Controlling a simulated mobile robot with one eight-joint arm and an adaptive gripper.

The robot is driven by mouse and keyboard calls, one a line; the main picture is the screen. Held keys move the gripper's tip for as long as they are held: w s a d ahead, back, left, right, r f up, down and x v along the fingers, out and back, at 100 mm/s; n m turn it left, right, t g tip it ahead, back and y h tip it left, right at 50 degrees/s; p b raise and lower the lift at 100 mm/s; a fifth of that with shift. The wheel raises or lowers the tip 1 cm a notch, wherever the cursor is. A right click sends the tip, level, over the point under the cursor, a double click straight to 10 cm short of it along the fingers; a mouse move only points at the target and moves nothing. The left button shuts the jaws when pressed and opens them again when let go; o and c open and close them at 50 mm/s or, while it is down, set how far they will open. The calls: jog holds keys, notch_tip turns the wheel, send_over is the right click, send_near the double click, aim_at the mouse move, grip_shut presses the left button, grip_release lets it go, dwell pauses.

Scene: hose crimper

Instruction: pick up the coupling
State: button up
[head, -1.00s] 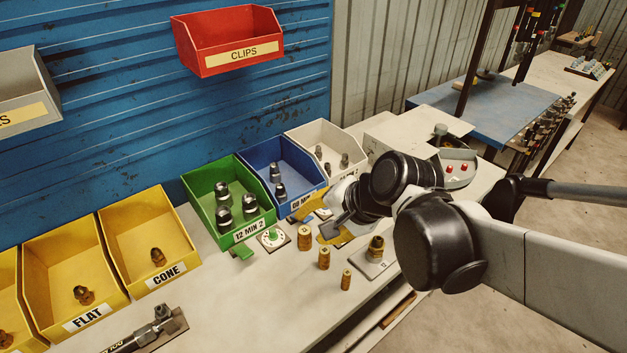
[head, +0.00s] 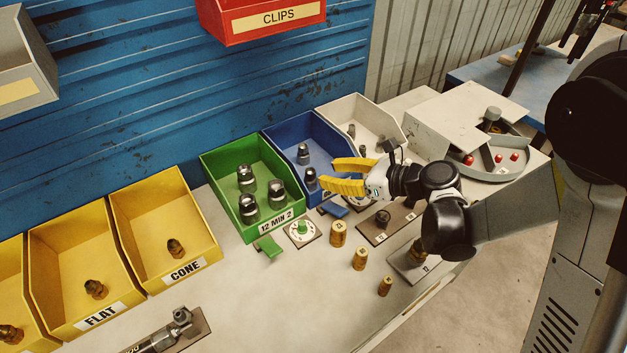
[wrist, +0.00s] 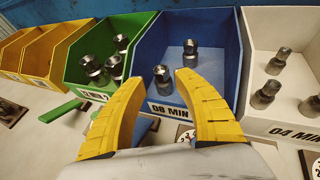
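The blue bin (head: 277,133), labelled 08 MIN in the wrist view (wrist: 172,108), holds two metal couplings. The rear coupling (head: 303,154) stands deeper inside; it also shows in the wrist view (wrist: 190,54). The front coupling (head: 311,179) stands near the bin's front; in the wrist view (wrist: 162,79) it appears between my fingertips. My gripper (head: 328,173) has yellow fingers, spread apart and empty, reaching over the bin's front edge; the fingers also show in the wrist view (wrist: 161,77). I cannot tell whether a fingertip touches the front coupling.
The green bin (head: 222,160) at left and the white bin (head: 388,118) at right hold more metal fittings. The yellow bins (head: 122,218) stand further left.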

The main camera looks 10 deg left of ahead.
aim_at(312, 171)
jog(key=b+x, duration=0.2)
jog(key=x, duration=0.4)
jog(key=shift+f, duration=0.1)
jog(key=shift+d, duration=0.15)
grip_shut()
